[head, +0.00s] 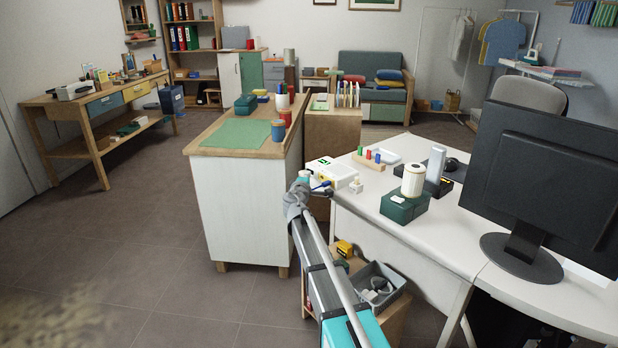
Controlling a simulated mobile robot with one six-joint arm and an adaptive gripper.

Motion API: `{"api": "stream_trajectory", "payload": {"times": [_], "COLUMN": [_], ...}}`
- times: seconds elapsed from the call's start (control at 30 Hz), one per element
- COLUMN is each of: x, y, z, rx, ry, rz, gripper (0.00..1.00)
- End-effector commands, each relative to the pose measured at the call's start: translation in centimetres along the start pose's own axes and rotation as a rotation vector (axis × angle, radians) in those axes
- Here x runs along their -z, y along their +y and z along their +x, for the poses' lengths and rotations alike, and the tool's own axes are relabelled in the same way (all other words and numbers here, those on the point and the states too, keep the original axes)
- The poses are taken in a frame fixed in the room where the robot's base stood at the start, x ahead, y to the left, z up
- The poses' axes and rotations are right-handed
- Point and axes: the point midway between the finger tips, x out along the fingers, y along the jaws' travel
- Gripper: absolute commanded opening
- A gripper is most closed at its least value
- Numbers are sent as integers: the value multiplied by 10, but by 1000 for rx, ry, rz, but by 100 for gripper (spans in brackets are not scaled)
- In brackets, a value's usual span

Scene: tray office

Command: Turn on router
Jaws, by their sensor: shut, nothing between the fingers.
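The router appears to be the white box (342,174) on the left end of the white desk, with small green marks on its top at the back left. A small white block (356,186) sits at its front right. My arm reaches up from the bottom of the head view to the desk's left corner. My gripper (319,187) is at the arm's far end, close to the router's front left side. It is small and partly covered by my wrist, and it holds nothing. I cannot tell whether it touches the router.
A green box (405,208) with a white roll (413,180) stands right of the router. A peg block (372,162) lies behind it. A large monitor (550,170) fills the desk's right. A counter with a green mat (237,132) stands left; the floor further left is open.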

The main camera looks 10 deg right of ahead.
Motion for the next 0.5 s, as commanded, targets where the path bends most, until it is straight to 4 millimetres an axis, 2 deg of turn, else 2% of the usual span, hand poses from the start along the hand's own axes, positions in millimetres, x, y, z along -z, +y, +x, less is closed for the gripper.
{"api": "stream_trajectory", "payload": {"times": [0.27, 0.5], "x": [5, 21], "y": [0, -1], "z": [-7, -26], "rx": [0, 1], "ry": [-1, -1], "rz": [0, -1], "gripper": [0, 0]}}
